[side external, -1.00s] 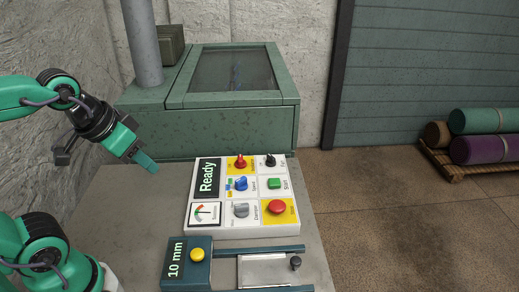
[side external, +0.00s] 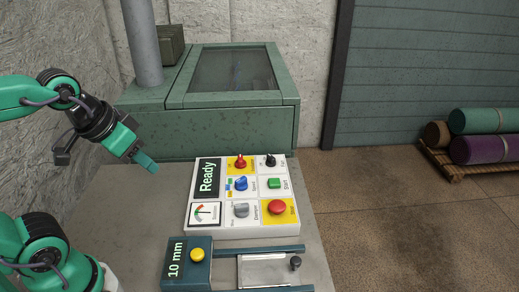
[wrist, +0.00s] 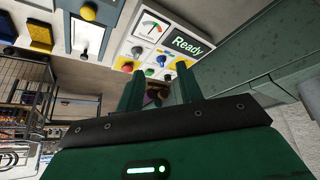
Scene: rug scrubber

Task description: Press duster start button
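A white control panel (side external: 228,226) lies on the grey bench. Its green button (side external: 274,183), labelled Start, is on the right side, above a large red button (side external: 277,207) on yellow. The panel's display (side external: 207,177) reads Ready; it also shows in the wrist view (wrist: 186,45). My gripper (side external: 152,167) is above the bench, left of the panel and apart from it, pointing down and right. In the wrist view my gripper (wrist: 158,69) has its two fingers apart with nothing between them. The green button is mostly hidden or too small there.
A blue box with a yellow button (side external: 197,255), marked 10 mm, is below the panel, beside a clamp plate (side external: 265,271). A green machine (side external: 215,130) stands behind the panel. Rolled rugs (side external: 485,150) lie on a pallet at right.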

